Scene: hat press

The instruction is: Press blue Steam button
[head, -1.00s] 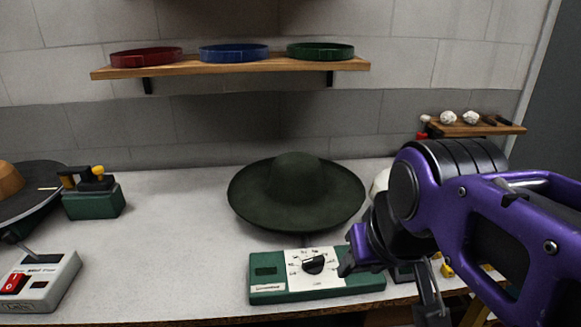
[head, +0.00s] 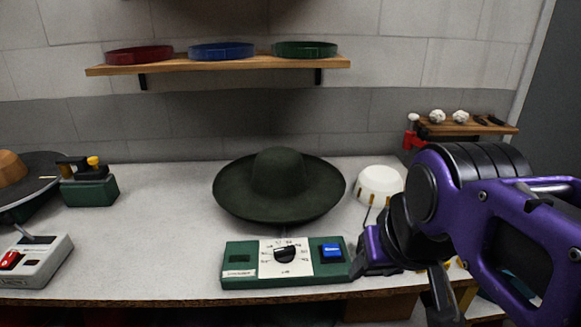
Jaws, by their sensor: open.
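The blue Steam button (head: 332,251) sits on the right end of a green control box (head: 240,256) near the table's front edge. A white dial panel with a black knob (head: 285,254) is left of the button. My gripper (head: 408,285) is at the lower right, just right of the control box and apart from the button. Its purple wrist and dark fingers show, the fingers pointing down and partly hidden by the arm.
A dark green wide-brimmed hat (head: 279,184) stands behind the control box. A white dome (head: 379,184) is right of it. A grey box with a red switch (head: 35,262) and a green-based tool (head: 88,190) are at left. A shelf (head: 220,64) holds hatbands.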

